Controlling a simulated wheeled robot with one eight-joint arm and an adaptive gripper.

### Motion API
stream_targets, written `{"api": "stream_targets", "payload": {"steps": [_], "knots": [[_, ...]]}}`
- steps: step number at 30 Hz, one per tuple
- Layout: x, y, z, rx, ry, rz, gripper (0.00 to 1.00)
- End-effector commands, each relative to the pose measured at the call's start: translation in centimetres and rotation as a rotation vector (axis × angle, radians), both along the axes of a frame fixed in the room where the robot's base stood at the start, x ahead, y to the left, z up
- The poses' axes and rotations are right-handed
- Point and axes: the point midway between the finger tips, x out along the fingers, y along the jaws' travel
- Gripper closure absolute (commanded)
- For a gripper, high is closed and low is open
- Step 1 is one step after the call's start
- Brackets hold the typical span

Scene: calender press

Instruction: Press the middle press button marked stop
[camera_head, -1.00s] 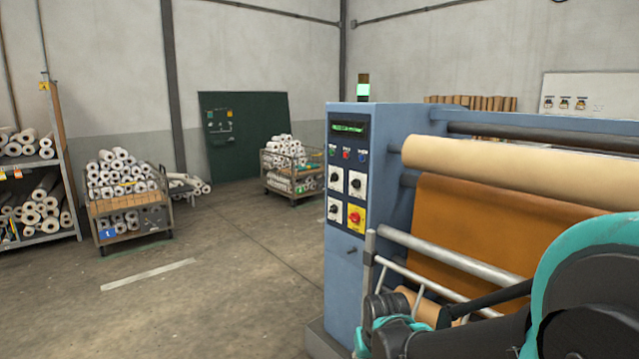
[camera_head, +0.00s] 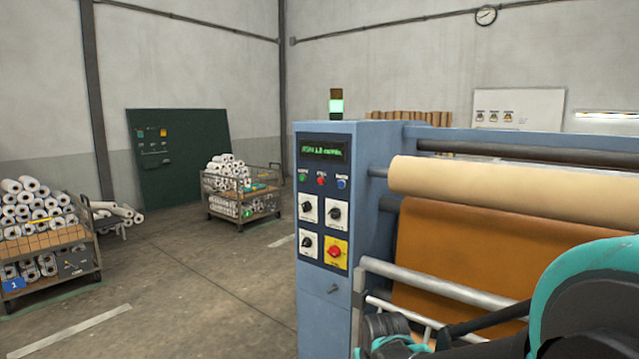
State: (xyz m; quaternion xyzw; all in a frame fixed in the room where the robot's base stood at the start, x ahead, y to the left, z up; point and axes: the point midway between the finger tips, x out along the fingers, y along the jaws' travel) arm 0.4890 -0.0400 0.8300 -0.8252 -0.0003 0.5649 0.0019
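The blue calender press (camera_head: 325,310) stands right of centre with a control panel on its narrow front face. Below a green-lit display (camera_head: 324,151) sits a row of three small buttons: green at left, a red middle button (camera_head: 321,181), and blue at right. The labels above them are too small to read surely. Below are three black rotary knobs on white plates and a red knob on a yellow plate (camera_head: 336,252). My arm enters at the lower right, in front of the rollers. My gripper's fingertips are not visible, and nothing of mine touches the panel.
A metal guard rail (camera_head: 440,284) runs before the cream roll (camera_head: 490,182) and brown sheet, beside my arm. A cart of rolls (camera_head: 95,245) stands at left, another cart (camera_head: 275,207) further back. Open concrete floor (camera_head: 190,290) lies left of the press.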

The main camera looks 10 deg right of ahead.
Motion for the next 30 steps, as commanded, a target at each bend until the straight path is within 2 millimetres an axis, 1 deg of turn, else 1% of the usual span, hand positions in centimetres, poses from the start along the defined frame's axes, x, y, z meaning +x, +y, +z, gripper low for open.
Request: {"api": "stream_targets", "payload": {"steps": [1,6,7,8,30], "knots": [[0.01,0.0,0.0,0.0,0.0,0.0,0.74],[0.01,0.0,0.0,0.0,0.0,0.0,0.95],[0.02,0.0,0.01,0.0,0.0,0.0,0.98],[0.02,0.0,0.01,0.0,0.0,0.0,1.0],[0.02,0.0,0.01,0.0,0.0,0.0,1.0]]}}
